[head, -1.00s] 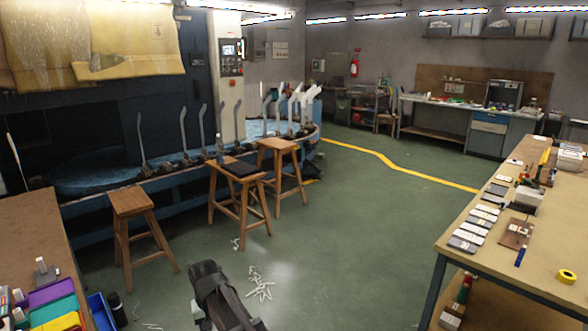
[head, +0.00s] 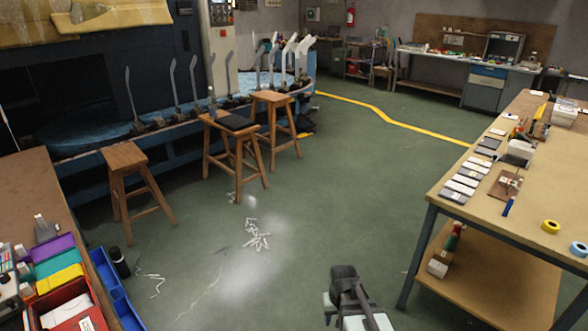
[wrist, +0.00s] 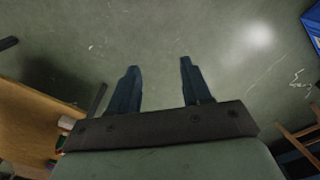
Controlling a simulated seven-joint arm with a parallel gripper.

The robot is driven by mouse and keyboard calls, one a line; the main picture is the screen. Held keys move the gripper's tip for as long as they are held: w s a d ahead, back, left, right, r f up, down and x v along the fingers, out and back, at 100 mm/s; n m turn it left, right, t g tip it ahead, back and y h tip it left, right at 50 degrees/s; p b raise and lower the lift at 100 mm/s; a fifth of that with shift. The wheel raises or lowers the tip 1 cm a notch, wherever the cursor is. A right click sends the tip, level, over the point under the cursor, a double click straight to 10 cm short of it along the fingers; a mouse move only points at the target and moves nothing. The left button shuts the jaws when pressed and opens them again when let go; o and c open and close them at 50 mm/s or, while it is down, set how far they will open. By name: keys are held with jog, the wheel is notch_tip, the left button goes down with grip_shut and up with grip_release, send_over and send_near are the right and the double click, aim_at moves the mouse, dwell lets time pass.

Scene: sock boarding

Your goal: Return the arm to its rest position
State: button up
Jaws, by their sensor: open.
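My gripper (wrist: 158,85) shows in the wrist view with its two dark fingers spread apart. Nothing is between them; only green floor shows beyond. In the head view my arm shows at the bottom edge, right of centre, over the open floor and left of the right-hand workbench (head: 480,192). The fingertips cannot be made out in the head view.
The workbench on the right holds flat cards, tape rolls and boxes. A left bench (head: 35,200) carries coloured trays, with a blue bin (head: 115,290) beside it. Wooden stools (head: 125,157) stand before the boarding machine (head: 85,135). White scraps (head: 256,238) lie on clear floor.

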jog(key=s+d+f+g, duration=0.1)
jog(key=s+f+g, duration=0.1)
jog(key=s+f, duration=0.5)
jog(key=s+d+f+g, duration=0.1)
jog(key=s+f, duration=0.6)
jog(key=s, duration=0.7)
jog(key=s+d+f+g, duration=0.1)
jog(key=s+f+g, duration=0.2)
jog(key=s+f, duration=0.4)
jog(key=s, duration=0.4)
jog(key=shift+d+f+m+g, duration=0.3)
jog(key=shift+f+g, duration=0.1)
